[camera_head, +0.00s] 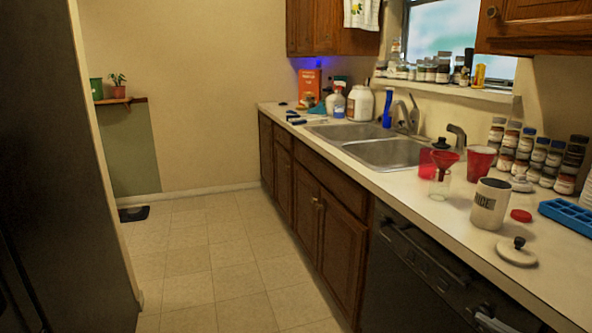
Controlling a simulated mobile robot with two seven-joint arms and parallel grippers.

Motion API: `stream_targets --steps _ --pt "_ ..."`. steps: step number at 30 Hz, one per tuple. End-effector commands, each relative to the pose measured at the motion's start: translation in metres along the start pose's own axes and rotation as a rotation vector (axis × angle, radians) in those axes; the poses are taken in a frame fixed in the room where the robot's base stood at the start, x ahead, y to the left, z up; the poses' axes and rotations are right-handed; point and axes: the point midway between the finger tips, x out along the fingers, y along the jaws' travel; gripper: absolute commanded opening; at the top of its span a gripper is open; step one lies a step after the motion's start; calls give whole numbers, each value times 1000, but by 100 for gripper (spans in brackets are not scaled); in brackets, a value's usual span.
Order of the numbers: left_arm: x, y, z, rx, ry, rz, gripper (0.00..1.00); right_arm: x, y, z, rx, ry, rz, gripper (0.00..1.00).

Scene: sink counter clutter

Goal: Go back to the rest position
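Neither of my grippers can be made out in the head view. A small pale grey piece (492,322) shows at the bottom edge in front of the dishwasher; I cannot tell what it is. The kitchen counter (400,185) runs along the right side, with a double steel sink (385,153) set in it. A white lid with a black knob (516,252) and a red cap (521,216) lie beside the mug.
A blue tray (570,214) lies at the right, before several spice jars (540,155). A white jug (360,104) and a spray bottle (336,103) stand beyond the sink. The black dishwasher (425,275) is below the counter.

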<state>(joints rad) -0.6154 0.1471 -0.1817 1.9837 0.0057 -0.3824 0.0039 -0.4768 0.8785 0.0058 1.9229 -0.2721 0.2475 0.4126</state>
Motion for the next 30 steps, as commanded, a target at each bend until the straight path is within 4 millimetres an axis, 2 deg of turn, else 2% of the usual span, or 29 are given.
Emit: stream_targets --steps 3,7,12,15,20,30 --pt "-6 -2 -7 2 -2 -5 100 -6 -41 21 170 -134 98 100" --pt "-11 -4 -13 5 5 -10 100 -13 -96 37 344 -290 151 100" --pt "-15 -8 -13 6 -5 -18 100 -17 -167 36 537 -460 149 100" --pt "-18 -10 -12 7 -7 -24 100 -18 -197 30 612 -521 129 100" --pt "-19 -11 -13 5 -3 -27 100 -17 -218 25 666 -563 110 100" --pt "-19 -11 -13 5 -3 -27 100 -17 -219 25 667 -564 110 100"
